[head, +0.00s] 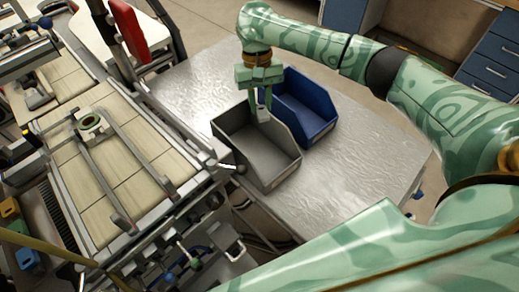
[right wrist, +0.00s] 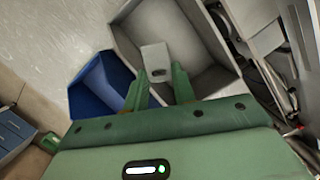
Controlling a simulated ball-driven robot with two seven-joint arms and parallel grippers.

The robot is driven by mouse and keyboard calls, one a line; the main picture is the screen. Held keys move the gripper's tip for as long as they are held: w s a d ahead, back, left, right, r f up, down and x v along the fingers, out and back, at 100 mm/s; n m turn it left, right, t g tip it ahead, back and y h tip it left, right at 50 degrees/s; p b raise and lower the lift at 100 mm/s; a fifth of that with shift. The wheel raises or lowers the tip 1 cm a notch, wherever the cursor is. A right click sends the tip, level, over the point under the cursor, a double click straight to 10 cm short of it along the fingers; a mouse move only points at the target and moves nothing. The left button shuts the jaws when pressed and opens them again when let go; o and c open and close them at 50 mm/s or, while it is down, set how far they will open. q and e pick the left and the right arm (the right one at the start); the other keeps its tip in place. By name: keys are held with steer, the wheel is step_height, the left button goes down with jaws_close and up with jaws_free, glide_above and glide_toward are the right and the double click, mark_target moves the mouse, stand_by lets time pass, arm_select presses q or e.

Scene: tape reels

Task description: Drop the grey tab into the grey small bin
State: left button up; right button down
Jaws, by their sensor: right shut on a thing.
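My right gripper (head: 260,98) hangs down over the grey small bin (head: 270,170), near its edge beside the blue bin. In the right wrist view the gripper (right wrist: 158,80) is shut on the grey tab (right wrist: 154,54), a light grey flat piece with a dark slot. The tab also shows in the head view (head: 262,114), below the fingers and against the bin's opening. The grey bin (right wrist: 213,82) lies behind the tab in the right wrist view, and its visible inside looks empty. I cannot tell exactly how high the tab is. My left gripper is not in view.
A blue bin (head: 315,122) stands right beside the grey one on the metal table (head: 370,160). A machine with rails and a tiled bed (head: 130,150) stands close on the left. The table's right part is clear. Blue drawers (head: 490,65) stand at the back right.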

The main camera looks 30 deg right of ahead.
steer(key=shift+r, duration=0.1)
steer(key=c, duration=1.1)
jaws_free()
steer(key=p+v, duration=0.6)
steer(key=v, duration=1)
steer(key=shift+r+p, duration=0.15)
steer(key=shift+p, duration=0.15)
